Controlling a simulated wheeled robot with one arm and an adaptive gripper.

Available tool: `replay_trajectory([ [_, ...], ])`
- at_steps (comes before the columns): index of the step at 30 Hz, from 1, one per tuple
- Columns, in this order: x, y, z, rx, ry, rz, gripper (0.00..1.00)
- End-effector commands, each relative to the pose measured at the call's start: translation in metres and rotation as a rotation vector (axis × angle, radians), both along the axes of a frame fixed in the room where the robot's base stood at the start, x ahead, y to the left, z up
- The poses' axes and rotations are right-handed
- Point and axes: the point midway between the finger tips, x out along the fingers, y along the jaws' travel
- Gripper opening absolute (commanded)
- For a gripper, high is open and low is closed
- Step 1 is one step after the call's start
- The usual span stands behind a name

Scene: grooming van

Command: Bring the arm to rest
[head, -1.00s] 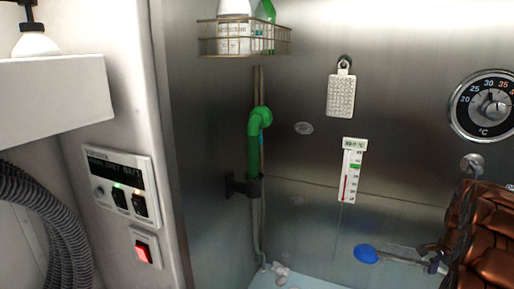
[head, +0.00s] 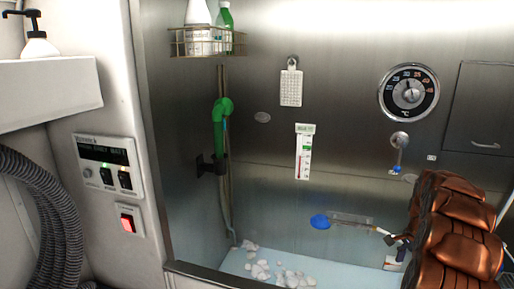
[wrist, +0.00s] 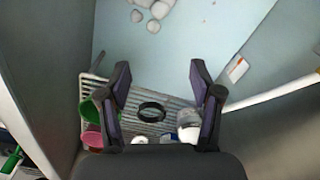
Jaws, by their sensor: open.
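My gripper (wrist: 160,82) shows in the wrist view with its two dark fingers spread wide. It is open, with nothing held between the fingers. It points down over a slatted grey rack (wrist: 155,122). A black ring (wrist: 153,110) lies on the rack, below and between the fingers. In the head view the gripper cannot be made out.
A green cup (wrist: 93,112) and a pink item (wrist: 92,138) are left of the fingers; a greyish container (wrist: 189,122) is right. White stones (head: 262,270) lie on the pale blue tub floor (head: 232,263). A wire basket (head: 207,43) and thermometer (head: 303,152) hang on steel walls.

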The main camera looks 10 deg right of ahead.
Motion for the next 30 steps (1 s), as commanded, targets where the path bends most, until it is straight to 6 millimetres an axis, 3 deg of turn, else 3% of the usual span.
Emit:
replay_trajectory([
  [14, 0.006, 0.063, 0.033, 0.018, -0.003, 0.180, 0.65],
  [20, 0.003, 0.113, 0.056, 0.030, -0.003, 0.323, 0.65],
  [30, -0.033, 0.222, 0.098, 0.054, 0.015, 0.662, 0.65],
])
